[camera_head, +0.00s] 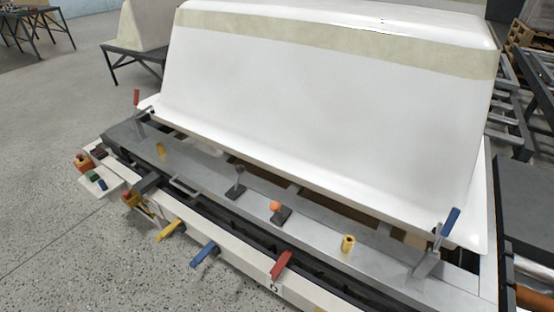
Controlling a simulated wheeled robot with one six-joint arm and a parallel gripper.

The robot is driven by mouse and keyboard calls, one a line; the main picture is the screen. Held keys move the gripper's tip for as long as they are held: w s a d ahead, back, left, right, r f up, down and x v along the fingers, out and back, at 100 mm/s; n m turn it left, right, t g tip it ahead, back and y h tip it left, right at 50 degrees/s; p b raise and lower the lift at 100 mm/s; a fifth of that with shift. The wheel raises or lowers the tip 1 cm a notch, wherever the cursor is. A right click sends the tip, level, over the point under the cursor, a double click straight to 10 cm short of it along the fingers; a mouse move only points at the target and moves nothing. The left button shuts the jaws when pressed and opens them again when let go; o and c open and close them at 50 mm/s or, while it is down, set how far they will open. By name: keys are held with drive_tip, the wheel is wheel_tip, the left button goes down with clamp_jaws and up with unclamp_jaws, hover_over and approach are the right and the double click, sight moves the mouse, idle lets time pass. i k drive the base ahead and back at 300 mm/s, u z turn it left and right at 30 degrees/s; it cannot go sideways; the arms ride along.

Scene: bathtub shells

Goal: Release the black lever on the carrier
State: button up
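The carrier is a long grey metal frame (310,225) under a large white bathtub shell (330,110). The black lever (238,182) stands on the carrier's top plate, left of the middle. It has a dark knob on a short stem that rises from a dark base at its foot. It looks roughly upright, and nothing touches its knob. Whether it is latched cannot be told from this view. My gripper is not in view.
An orange-knobbed lever (275,206) stands right of the black one. Yellow (171,230), blue (204,254) and red (282,264) levers line the front edge. Clamps with red (137,97) and blue (450,222) handles stand at the ends. Open floor (70,250) lies at left.

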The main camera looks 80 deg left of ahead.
sight(240, 168)
drive_tip(key=u, duration=3.7)
drive_tip(key=i, duration=1.2)
drive_tip(key=z, duration=0.2)
